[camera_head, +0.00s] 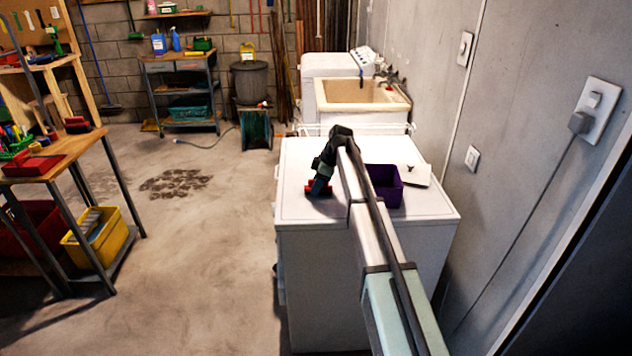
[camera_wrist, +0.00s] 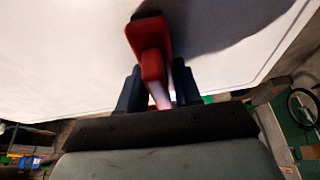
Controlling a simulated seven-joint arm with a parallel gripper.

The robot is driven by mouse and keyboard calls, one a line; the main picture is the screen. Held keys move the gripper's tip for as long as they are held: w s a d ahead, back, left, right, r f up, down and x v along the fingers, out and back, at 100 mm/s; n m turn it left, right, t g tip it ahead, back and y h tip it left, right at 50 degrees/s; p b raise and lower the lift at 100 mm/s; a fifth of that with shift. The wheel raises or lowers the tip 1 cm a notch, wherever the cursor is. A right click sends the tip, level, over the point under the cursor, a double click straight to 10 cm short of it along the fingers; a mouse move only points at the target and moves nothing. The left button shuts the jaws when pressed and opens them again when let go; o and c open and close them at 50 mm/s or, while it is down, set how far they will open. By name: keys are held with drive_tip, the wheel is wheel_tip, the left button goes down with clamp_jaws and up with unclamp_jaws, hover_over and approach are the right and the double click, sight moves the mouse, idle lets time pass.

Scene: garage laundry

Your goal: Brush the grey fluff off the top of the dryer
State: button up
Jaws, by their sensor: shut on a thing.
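The white dryer (camera_head: 300,212) stands in the middle of the head view, with its flat top below my arm. My gripper (camera_head: 321,180) points down over the left part of the top and is shut on a red brush (camera_head: 318,190). In the wrist view the red brush (camera_wrist: 150,62) sticks out between the dark fingers (camera_wrist: 153,88), against the white dryer top (camera_wrist: 60,55). The brush is at or just above the surface; I cannot tell whether it touches. No grey fluff can be made out; the arm hides part of the top.
A purple bin (camera_head: 386,186) stands on the dryer right of my arm, beside a small pale flat object (camera_head: 416,175). A wall is close on the right. A sink (camera_head: 360,95) lies behind. The floor left of the dryer is open.

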drive_tip(key=shift+s, duration=0.65)
drive_tip(key=shift+s+r, duration=0.1)
drive_tip(key=shift+r, duration=3.9)
